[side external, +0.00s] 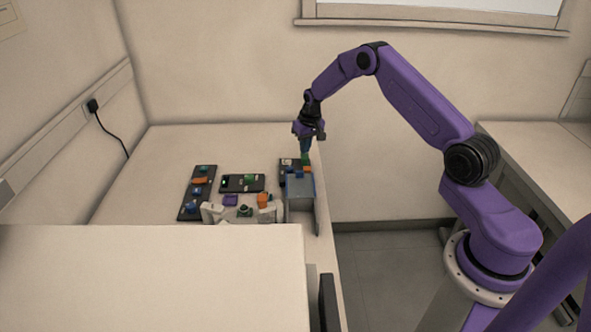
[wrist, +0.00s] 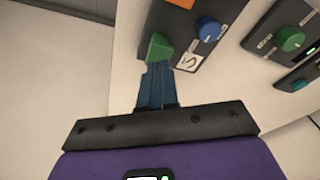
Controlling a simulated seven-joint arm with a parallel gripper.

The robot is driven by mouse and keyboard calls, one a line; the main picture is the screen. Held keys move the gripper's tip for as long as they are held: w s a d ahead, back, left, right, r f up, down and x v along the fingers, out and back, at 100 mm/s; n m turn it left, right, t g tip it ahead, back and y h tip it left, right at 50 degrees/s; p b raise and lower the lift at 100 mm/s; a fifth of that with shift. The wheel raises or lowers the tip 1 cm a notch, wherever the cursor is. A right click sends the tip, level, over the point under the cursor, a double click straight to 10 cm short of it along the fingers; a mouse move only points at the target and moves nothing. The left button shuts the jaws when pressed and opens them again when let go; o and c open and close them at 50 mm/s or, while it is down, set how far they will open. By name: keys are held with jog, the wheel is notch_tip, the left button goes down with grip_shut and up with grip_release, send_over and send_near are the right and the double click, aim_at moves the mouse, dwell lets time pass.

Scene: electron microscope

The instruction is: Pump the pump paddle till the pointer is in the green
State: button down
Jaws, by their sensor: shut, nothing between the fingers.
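My gripper (side external: 305,150) is shut and empty, pointing down over the dark panel at the back right of the table. In the wrist view the blue fingers (wrist: 156,85) are together, with their tips at a green wedge-shaped part (wrist: 160,47), which looks like the pump paddle. I cannot tell whether they touch it. A small white plate with a dark curved mark (wrist: 189,62) lies beside the wedge, possibly the gauge. Its pointer and any green zone are too small to read. A blue knob (wrist: 207,29) sits on the same panel.
An orange part (wrist: 185,3) is at the panel's far end. A grey box (side external: 301,190) stands just in front of the panel. Other dark panels (side external: 242,183) with a green knob (wrist: 290,39) lie to the left. The table's right edge is close to my gripper.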

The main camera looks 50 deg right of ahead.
jog(key=shift+s+x, duration=0.25)
jog(key=shift+x, duration=0.85)
dwell(0.6)
jog(key=shift+w+v, duration=0.25)
jog(key=shift+v, duration=0.9)
jog(key=shift+w+v, duration=0.2)
jog(key=shift+v, duration=0.9)
jog(key=shift+w+v, duration=0.25)
jog(key=shift+v, duration=0.9)
jog(key=shift+d+r, duration=0.1)
jog(key=shift+r, duration=0.05)
